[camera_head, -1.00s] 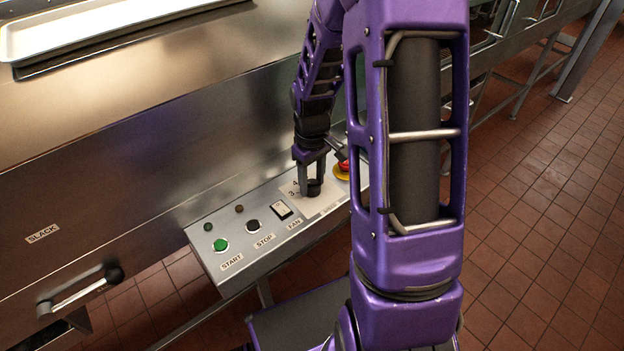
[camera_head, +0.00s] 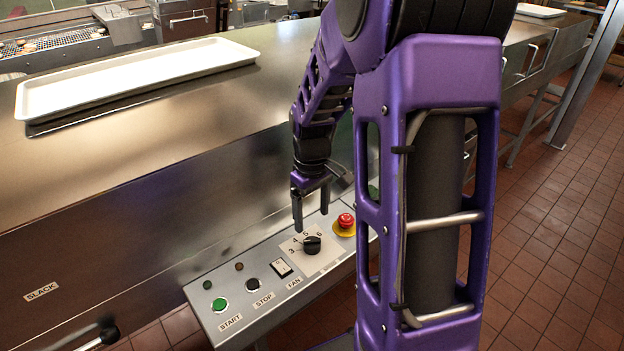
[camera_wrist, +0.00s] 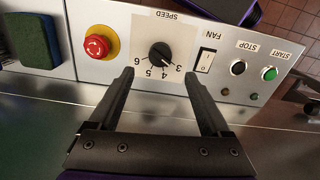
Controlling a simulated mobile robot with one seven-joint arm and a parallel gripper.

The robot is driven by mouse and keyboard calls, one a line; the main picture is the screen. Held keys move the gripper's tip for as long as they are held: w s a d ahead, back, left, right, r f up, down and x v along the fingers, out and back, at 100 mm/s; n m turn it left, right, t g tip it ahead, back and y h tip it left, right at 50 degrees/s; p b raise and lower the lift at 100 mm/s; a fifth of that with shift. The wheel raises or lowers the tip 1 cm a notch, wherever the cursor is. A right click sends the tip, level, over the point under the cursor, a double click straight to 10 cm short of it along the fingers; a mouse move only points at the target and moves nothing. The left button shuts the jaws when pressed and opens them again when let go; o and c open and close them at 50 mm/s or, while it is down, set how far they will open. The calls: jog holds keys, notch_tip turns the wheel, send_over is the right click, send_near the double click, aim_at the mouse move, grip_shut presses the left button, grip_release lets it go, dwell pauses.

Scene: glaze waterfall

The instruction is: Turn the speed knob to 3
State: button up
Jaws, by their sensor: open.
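The black speed knob (camera_head: 312,244) sits on a pale plate (camera_head: 320,264) of the control panel, with numbers 3 to 6 on its far side. In the wrist view the knob (camera_wrist: 160,56) shows in full, and a light mark on it seems to face the 3, though it is small. My gripper (camera_head: 311,214) is open and empty, above and behind the knob and apart from it. In the wrist view its fingertips (camera_wrist: 159,76) stand wide apart, with the knob beyond the gap between them.
A red emergency button (camera_head: 346,221) on a yellow ring stands right of the knob. Left of it are the fan switch (camera_head: 281,268), black stop button (camera_head: 253,284) and green start button (camera_head: 220,304). A steel hood wall rises behind the panel. A green sponge (camera_wrist: 35,38) lies past the red button.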

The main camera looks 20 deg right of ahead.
notch_tip(320, 180, up, 9)
jog(key=p, duration=0.1)
dwell(0.6)
